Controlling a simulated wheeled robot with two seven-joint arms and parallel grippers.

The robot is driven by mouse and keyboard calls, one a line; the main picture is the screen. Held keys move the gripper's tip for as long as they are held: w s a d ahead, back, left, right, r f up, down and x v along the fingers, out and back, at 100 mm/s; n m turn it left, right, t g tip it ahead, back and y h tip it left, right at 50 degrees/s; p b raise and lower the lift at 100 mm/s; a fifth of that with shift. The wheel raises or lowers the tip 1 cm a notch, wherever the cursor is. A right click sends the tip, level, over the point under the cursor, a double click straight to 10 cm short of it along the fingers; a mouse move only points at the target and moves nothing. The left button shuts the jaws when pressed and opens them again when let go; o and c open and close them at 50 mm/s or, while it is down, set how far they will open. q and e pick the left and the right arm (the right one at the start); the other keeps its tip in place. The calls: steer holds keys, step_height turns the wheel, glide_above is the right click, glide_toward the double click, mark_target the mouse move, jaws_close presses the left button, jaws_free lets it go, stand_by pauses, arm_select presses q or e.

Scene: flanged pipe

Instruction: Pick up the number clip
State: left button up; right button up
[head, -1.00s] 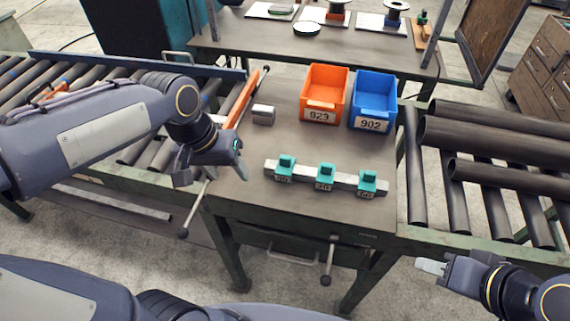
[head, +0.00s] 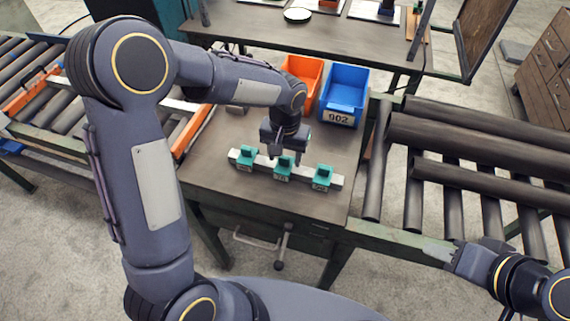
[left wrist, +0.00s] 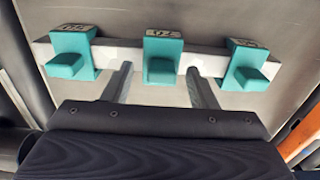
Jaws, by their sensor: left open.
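Three teal number clips sit on a pale bar (head: 262,162) on the bench: a left clip (head: 245,158), a middle clip (head: 283,168) and a right clip (head: 322,178). My left gripper (head: 287,156) is open and empty, just above and behind the middle clip. In the left wrist view, its fingers (left wrist: 159,72) point toward the bar, on either side of the middle clip (left wrist: 163,56), with gaps on both sides. The clip labels are too small or angled to read surely. My right gripper (head: 446,256) is at the lower right, away from the clips; its jaw state is unclear.
A blue bin (head: 345,88) marked 902 stands at the back of the bench. An orange bin (head: 304,72) beside it is partly hidden by my left arm. Roller conveyors flank the bench, with dark rollers (head: 450,135) at right. The bench front is clear.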

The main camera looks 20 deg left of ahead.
arm_select(q)
steer(key=shift+a+f, duration=0.1)
steer(key=shift+f, duration=0.4)
steer(key=shift+c, duration=0.2)
jaws_close()
steer(key=shift+r, duration=0.15)
